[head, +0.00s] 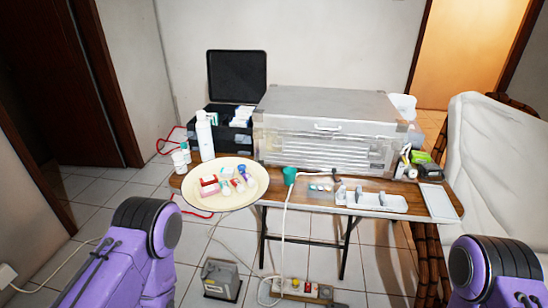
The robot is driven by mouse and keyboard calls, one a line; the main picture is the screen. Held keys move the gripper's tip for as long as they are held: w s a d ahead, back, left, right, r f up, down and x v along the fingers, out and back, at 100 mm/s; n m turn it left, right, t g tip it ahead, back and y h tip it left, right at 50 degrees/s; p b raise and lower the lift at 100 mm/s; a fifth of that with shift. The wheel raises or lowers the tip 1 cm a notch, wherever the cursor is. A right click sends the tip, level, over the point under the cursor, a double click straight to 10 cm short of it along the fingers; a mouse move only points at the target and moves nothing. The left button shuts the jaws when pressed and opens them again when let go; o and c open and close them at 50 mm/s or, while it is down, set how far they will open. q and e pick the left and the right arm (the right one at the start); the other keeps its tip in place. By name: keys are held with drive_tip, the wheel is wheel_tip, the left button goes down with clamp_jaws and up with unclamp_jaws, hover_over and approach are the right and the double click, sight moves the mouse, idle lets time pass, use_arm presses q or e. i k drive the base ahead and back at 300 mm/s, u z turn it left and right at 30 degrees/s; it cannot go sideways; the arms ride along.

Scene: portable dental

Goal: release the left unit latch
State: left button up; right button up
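The dental unit is a silver metal case (335,102) on a small wooden folding table (275,195). Its lid is down. A carrying handle (327,128) shows at the middle of its front, above a front panel with horizontal bars. The left front edge has metal fittings, but the left latch is too small to make out, and I cannot tell whether it is fastened. Only parts of my two arms show, at the bottom left and bottom right. Neither of my grippers is in view.
A cream round tray (212,203) with small items overhangs the table's left front. A white bottle (205,138) and an open black case (237,75) stand left of the unit. A green cup (290,175) and a white instrument holder (370,201) are in front. A white chair (495,150) is at right.

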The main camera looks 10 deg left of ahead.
sight(273, 145)
drive_tip(key=k, duration=0.3)
drive_tip(key=u, duration=1.45)
drive_tip(key=i, duration=0.85)
drive_tip(key=z, duration=1.5)
